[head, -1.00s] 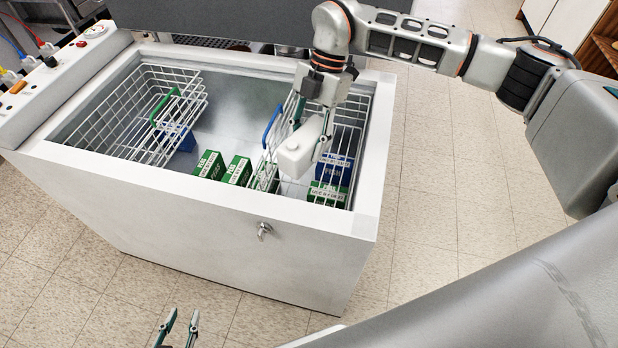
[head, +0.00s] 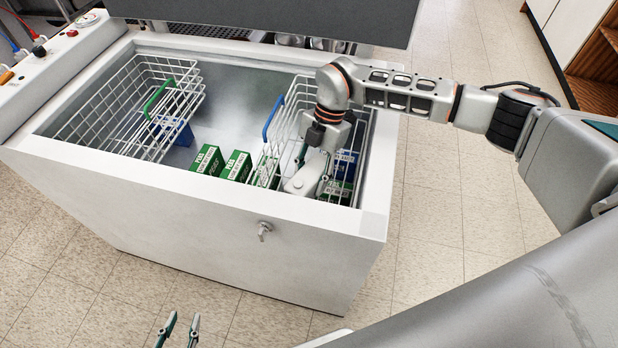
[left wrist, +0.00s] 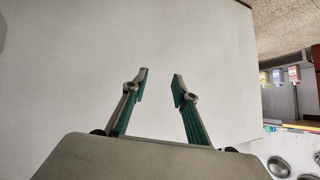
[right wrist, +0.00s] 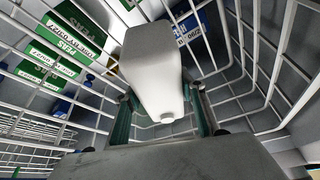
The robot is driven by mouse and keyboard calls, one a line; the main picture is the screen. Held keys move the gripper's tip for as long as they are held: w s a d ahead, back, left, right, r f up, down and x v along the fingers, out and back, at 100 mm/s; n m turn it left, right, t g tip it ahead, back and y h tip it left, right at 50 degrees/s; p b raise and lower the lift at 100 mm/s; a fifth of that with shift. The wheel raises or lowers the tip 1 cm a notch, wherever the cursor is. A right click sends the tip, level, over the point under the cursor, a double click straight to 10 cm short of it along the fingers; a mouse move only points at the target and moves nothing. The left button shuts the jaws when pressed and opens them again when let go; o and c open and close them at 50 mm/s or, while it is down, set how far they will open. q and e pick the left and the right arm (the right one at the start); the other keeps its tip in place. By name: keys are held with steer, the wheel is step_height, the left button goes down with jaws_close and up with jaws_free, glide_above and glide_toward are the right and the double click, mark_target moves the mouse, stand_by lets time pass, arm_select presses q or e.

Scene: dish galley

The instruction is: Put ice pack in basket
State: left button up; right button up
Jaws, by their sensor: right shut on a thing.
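The ice pack (head: 301,182) is a white, bottle-like block. My right gripper (head: 315,168) is shut on it and reaches down into the right wire basket (head: 283,118), the one with the blue handle. In the right wrist view the ice pack (right wrist: 152,70) sits between the fingers of my right gripper (right wrist: 160,112), with basket wires around it. Whether it touches the basket floor cannot be told. My left gripper (head: 178,330) is open and empty in front of the freezer, low in the head view. The left wrist view shows its parted fingers (left wrist: 160,85) before a plain white surface.
The chest freezer (head: 190,205) is open, with a raised rim around both baskets. A left wire basket (head: 125,105) has a green handle. Green boxes (head: 236,165) stand between the baskets. Blue and green boxes (head: 338,190) are in the right basket.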

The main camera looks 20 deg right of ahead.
steer(key=shift+f, duration=0.4)
steer(key=shift+r, duration=0.15)
arm_select(q)
steer(key=shift+w+d+r, duration=0.1)
steer(key=shift+w+r, duration=0.4)
steer(key=shift+r, duration=0.1)
steer(key=shift+f, duration=0.1)
arm_select(e)
steer(key=o, duration=1.4)
steer(key=shift+f, duration=0.2)
arm_select(q)
steer(key=shift+s+f, duration=0.15)
steer(key=shift+s, duration=0.1)
arm_select(e)
steer(key=shift+o, duration=0.3)
